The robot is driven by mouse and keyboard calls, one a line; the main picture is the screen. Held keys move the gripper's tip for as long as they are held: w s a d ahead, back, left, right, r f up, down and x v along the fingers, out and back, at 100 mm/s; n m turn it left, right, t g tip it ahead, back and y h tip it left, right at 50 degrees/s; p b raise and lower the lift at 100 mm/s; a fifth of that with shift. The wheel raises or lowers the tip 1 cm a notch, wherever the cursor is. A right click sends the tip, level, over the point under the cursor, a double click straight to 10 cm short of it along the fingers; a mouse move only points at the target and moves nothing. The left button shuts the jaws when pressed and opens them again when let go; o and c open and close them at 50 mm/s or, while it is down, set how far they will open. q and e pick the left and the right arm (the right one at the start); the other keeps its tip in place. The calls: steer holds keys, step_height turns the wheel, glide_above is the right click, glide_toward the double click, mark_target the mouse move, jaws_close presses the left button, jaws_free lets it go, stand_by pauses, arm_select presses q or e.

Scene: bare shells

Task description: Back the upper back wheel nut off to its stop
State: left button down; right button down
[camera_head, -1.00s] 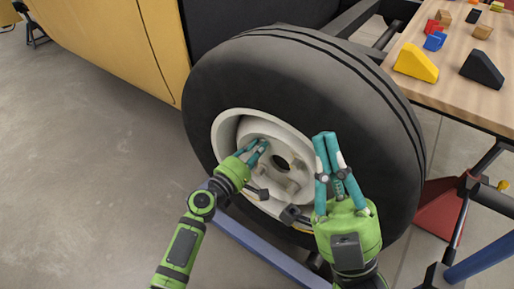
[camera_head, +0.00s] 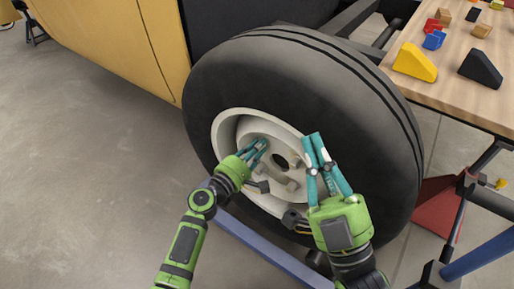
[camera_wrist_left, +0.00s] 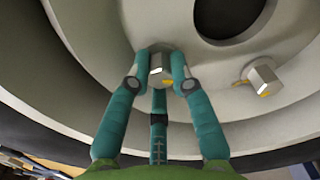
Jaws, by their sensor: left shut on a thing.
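The large black tyre (camera_head: 235,85) has a pale rim (camera_head: 225,130) with a dark centre hole (camera_head: 281,161). My left gripper (camera_head: 262,143) reaches the upper left part of the hub. In the left wrist view its teal fingers are shut on a silver hex nut (camera_wrist_left: 160,66), taken as the upper back wheel nut, with a bit of yellow at its base. A second hex nut (camera_wrist_left: 262,76) shows to the right, free. My right gripper (camera_head: 313,138) is in front of the tyre, right of the hub. Its fingertips appear close together; whether they are shut is unclear.
A wooden table (camera_head: 470,98) at the right carries a yellow wedge (camera_head: 415,62), a black wedge (camera_head: 481,68) and several small blocks. A yellow body panel (camera_head: 110,45) stands at the left. A blue beam (camera_head: 265,246) runs below the wheel. The floor at left is clear.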

arm_select(q)
steer(key=shift+w+a+r, duration=0.1)
steer(key=shift+w+a, duration=0.1)
steer(key=shift+a, duration=0.1)
steer(key=c, duration=1.1)
jaws_free()
steer(key=shift+s+d, duration=0.1)
steer(key=shift+s, duration=0.05)
steer(key=v, duration=1.2)
